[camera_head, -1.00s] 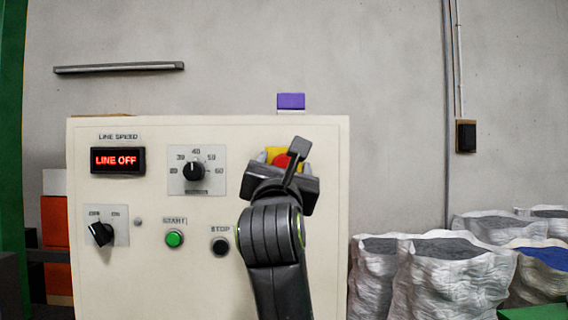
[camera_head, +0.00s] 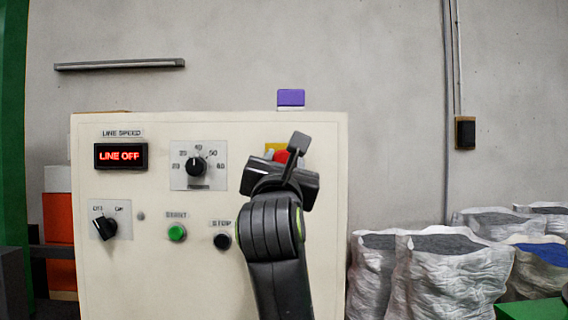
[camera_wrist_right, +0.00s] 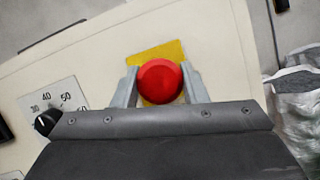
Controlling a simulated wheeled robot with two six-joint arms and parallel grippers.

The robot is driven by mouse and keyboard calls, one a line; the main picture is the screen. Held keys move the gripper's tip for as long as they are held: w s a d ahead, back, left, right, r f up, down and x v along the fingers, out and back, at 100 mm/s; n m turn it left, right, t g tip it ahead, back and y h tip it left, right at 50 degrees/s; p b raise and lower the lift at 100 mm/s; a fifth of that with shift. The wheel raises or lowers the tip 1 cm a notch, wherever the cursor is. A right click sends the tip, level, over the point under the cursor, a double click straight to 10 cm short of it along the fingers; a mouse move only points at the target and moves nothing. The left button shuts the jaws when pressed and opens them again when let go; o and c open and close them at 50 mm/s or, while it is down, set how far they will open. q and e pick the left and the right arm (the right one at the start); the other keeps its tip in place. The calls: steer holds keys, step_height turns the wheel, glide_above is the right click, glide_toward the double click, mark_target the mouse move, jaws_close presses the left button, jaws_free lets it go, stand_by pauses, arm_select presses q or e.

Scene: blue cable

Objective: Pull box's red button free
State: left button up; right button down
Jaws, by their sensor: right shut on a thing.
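The cream control box (camera_head: 120,275) stands ahead and carries the red button (camera_head: 281,156) on a yellow plate (camera_head: 273,148) at its upper right. In the right wrist view the round red button (camera_wrist_right: 160,81) sits between the two grey fingers, with the yellow plate (camera_wrist_right: 168,50) behind it. My right gripper (camera_wrist_right: 160,86) is shut on the button, one finger on each side. In the head view my right gripper (camera_head: 283,160) hides most of the button and plate. My left gripper is not in view.
The box face also has a LINE OFF display (camera_head: 120,156), a speed dial (camera_head: 196,167), a selector switch (camera_head: 104,227), a green START button (camera_head: 177,232) and a black STOP button (camera_head: 222,241). Sacks (camera_head: 440,275) stand at the right.

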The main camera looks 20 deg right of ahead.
steer(key=c, duration=0.9)
jaws_free()
steer(key=shift+s, duration=0.2)
steer(key=shift+o, duration=0.2)
steer(key=b+v, duration=1.5)
steer(key=v, duration=0.2)
steer(key=shift+b, duration=0.35)
steer(key=shift+s+f, duration=0.1)
